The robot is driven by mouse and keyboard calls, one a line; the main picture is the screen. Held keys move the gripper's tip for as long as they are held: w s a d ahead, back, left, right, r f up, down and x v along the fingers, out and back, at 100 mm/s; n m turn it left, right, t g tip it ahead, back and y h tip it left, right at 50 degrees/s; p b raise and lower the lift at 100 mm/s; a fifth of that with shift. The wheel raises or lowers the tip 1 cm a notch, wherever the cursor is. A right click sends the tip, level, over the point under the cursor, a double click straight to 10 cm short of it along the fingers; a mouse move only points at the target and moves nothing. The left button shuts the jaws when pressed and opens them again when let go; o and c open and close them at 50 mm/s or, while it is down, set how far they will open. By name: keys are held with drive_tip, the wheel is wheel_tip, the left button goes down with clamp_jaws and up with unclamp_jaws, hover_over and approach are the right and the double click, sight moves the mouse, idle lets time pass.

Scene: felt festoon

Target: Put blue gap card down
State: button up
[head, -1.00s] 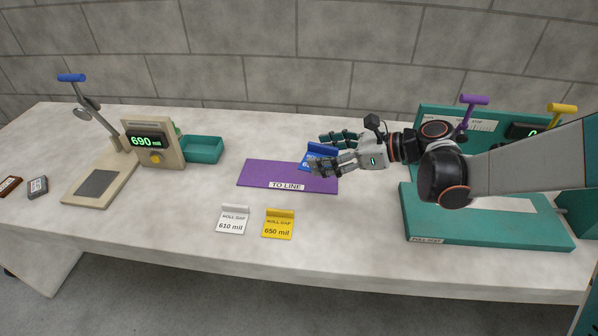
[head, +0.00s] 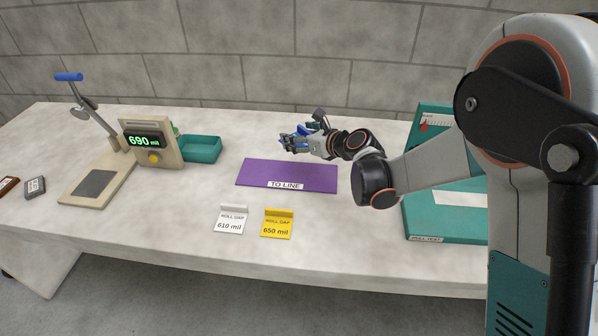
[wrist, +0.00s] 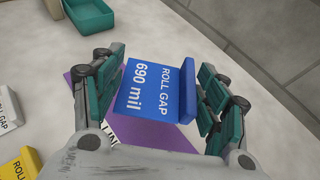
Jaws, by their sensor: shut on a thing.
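The blue gap card, reading "ROLL GAP 690 mil", fills the middle of the wrist view (wrist: 150,92). My gripper (wrist: 165,80) is shut on it, with fingers on either side of the card. In the head view my gripper (head: 296,143) is at the far edge of the purple "TO LINE" mat (head: 285,174), seemingly above the table. There the card is mostly hidden by the fingers. In the wrist view the purple mat (wrist: 180,138) shows partly beneath the card.
A white 610 mil card (head: 231,220) and a yellow 650 mil card (head: 277,224) stand in front of the mat. A gauge reading 690 (head: 150,142) and a teal tray (head: 202,149) are left. A teal fixture (head: 445,220) is right, partly behind my arm.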

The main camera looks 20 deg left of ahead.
sight(302, 176)
wheel_tip(302, 176, down, 12)
drive_tip(key=b, duration=0.3)
drive_tip(key=shift+f+b, duration=0.15)
drive_tip(key=shift+b, duration=0.2)
drive_tip(key=o, duration=0.8)
drive_tip(key=shift+o, duration=0.2)
drive_tip(key=shift+s+d+r, duration=0.15)
drive_tip(key=shift+d+r, duration=0.1)
drive_tip(key=p+v, duration=0.3)
drive_tip(key=v, duration=0.8)
drive_tip(key=shift+s+d+r, duration=0.1)
drive_tip(key=shift+d, duration=0.05)
